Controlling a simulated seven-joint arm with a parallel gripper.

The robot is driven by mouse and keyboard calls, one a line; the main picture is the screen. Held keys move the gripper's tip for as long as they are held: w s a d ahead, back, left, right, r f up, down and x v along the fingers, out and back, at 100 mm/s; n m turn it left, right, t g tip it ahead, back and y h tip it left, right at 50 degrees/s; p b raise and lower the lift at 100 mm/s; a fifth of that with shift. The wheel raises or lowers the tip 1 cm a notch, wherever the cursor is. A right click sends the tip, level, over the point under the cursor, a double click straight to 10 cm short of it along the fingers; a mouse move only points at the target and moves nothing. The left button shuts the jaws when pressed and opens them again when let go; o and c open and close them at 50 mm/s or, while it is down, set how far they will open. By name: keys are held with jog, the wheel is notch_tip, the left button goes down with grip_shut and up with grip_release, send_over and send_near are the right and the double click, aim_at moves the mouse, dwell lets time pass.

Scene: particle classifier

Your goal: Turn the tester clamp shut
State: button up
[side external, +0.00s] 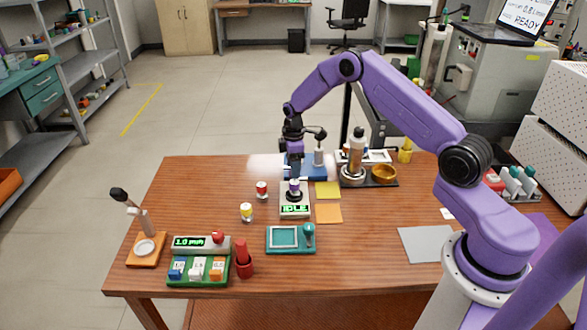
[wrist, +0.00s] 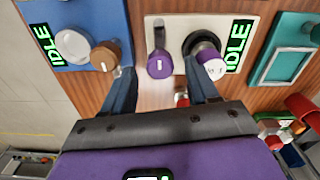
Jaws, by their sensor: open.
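A white device (wrist: 160,30) with a green IDLE display lies under my gripper in the wrist view. In the side view its lit front (side external: 295,210) is visible near the table's middle. It carries a slotted lever with a purple knob (wrist: 160,64) and a dark round seat with a purple-and-white part (wrist: 212,64). I cannot tell for certain which part is the tester clamp. My gripper (wrist: 162,80) is open, its fingers apart on either side of the purple knob. In the side view my gripper (side external: 295,170) points down above the device. Contact cannot be made out.
A blue device (wrist: 75,20) with its own IDLE display and brown knob (wrist: 105,57) stands close by the left finger. A teal tray (side external: 290,240) is in front; red (side external: 262,190) and yellow (side external: 247,211) capped vials stand left. The table's left back is clear.

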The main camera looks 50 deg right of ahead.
jog(key=shift+f, duration=0.65)
jog(key=c, duration=1)
jog(key=shift+c, duration=0.2)
